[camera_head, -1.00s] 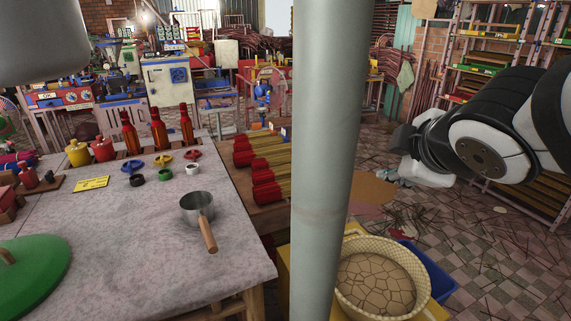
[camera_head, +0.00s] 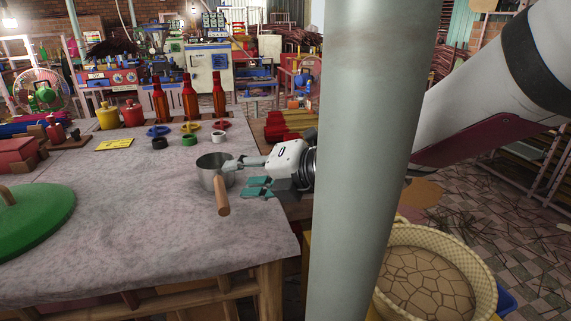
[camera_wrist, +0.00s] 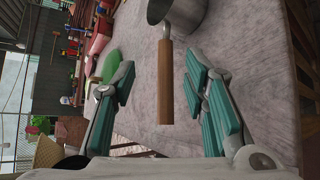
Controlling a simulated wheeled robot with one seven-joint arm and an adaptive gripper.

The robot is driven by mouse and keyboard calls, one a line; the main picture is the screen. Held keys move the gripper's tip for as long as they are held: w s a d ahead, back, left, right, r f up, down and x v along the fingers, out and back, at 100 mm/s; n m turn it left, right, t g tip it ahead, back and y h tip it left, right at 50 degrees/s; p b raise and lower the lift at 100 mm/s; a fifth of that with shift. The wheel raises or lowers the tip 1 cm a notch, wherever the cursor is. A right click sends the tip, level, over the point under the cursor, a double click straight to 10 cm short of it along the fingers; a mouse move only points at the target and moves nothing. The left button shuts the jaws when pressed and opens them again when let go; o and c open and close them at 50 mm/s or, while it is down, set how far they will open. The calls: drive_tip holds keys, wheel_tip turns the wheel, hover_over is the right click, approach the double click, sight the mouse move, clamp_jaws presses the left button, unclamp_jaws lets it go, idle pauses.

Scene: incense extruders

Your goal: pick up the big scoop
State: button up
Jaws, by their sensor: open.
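The big scoop is a metal pot-shaped cup (camera_head: 213,166) with a wooden handle (camera_head: 222,196), standing on the cloth-covered table (camera_head: 120,245). Its handle points toward the front edge. My gripper (camera_head: 246,174) is open and comes in from the right, at the scoop's right side. In the wrist view the wooden handle (camera_wrist: 165,85) lies between my two teal-padded fingers (camera_wrist: 160,95), with space on both sides. The metal cup (camera_wrist: 180,14) is ahead of the fingertips, partly cut off by the top of the picture. The handle does not appear gripped.
A green round lid (camera_head: 35,222) lies at the table's left. Several red bottles (camera_head: 190,97), small coloured rings (camera_head: 190,126) and a yellow card (camera_head: 115,144) stand behind the scoop. A grey post (camera_head: 365,180) blocks part of the head view. A woven basket (camera_head: 400,236) stands at lower right.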

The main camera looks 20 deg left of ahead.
sight(223, 182)
drive_tip(key=x, duration=0.3)
drive_tip(key=shift+w+a+f+b, duration=0.1)
drive_tip(key=shift+a+f+b, duration=0.05)
drive_tip(key=shift+a+b, duration=0.15)
drive_tip(key=b+x, duration=0.1)
drive_tip(key=x, duration=0.1)
drive_tip(key=b+x, duration=0.1)
drive_tip(key=x, duration=0.2)
drive_tip(key=shift+d+f, duration=0.2)
drive_tip(key=shift+f, duration=0.1)
clamp_jaws()
